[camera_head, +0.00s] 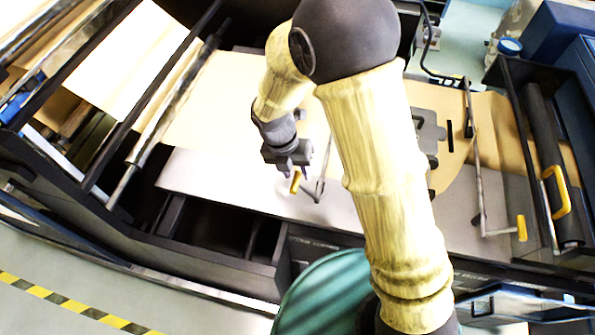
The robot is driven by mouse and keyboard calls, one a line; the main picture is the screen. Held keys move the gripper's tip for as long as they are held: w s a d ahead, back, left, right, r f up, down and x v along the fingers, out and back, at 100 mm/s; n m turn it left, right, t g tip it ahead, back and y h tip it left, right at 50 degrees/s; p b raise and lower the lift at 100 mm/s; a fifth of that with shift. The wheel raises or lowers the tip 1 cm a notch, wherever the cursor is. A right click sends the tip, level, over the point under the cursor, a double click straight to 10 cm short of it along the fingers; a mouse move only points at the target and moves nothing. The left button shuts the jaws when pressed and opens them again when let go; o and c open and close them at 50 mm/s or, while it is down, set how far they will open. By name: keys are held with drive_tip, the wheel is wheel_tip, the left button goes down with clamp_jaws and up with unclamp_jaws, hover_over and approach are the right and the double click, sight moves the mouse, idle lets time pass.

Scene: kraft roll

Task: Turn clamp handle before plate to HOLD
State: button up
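A clamp handle with a yellow grip (296,182) stands over the pale bed of the machine. Its thin grey lever (323,172) is joined to it on the right. My gripper (292,174) points down right at the yellow grip, with its two dark fingers apart. The grip shows between and just below the fingertips; I cannot tell whether they touch it. My arm hides part of the bed right of the handle. No HOLD marking is readable.
A second yellow-gripped lever (522,228) and a yellow handle on a dark roller (558,190) are at the right. Brown kraft paper (500,122) lies across the bed. Metal rollers (165,120) and dark rails are at the left. A striped floor line (75,306) runs lower left.

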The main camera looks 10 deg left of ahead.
drive_tip(key=shift+x, duration=1.15)
drive_tip(key=shift+c, duration=0.3)
clamp_jaws()
drive_tip(key=shift+r, duration=0.15)
